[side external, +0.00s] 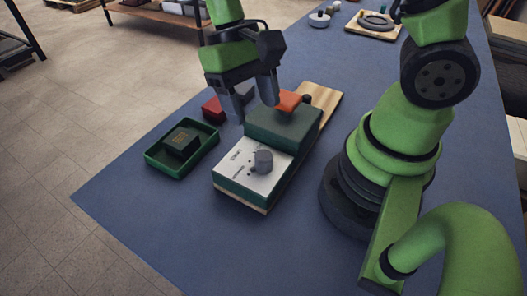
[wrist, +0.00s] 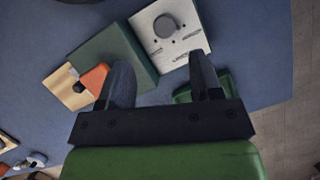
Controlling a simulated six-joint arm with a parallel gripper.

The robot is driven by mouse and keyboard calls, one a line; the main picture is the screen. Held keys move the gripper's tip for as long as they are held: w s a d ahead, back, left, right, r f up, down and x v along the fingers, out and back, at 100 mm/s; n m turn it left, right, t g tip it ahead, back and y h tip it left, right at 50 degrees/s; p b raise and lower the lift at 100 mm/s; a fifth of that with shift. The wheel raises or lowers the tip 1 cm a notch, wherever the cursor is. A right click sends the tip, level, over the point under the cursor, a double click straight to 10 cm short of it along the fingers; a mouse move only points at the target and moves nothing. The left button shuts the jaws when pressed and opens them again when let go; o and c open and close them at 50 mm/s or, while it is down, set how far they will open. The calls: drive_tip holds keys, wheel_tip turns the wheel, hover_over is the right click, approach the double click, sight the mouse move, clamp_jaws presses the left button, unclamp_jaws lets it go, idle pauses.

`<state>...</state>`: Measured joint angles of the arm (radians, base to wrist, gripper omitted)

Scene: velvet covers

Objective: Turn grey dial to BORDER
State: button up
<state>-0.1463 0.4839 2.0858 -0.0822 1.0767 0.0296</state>
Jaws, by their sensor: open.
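The grey dial (side external: 263,161) sits on a white panel (side external: 246,172) at the near end of a dark green device (side external: 284,135). It also shows in the wrist view (wrist: 166,26) near the top. Small dark printed words and dots surround the dial, too small to read, so I cannot tell its setting. My gripper (side external: 255,108) is open and empty. It hangs above the table beside the device's raised green block, apart from the dial. In the wrist view its two fingers (wrist: 160,85) point up toward the device, the dial lying beyond the fingertips.
A green tray (side external: 158,167) with a dark block (side external: 180,142) stands left of the device. A red box (side external: 212,108) lies behind the gripper. An orange piece (side external: 288,101) sits on the wooden board (side external: 325,97) behind the green block. Blue table is clear in front.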

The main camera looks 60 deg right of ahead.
sight(263, 155)
drive_tip(key=shift+m+y, duration=0.4)
drive_tip(key=shift+m, duration=0.3)
drive_tip(key=x, duration=0.9)
drive_tip(key=shift+w+f, duration=0.1)
drive_tip(key=shift+f, duration=0.3)
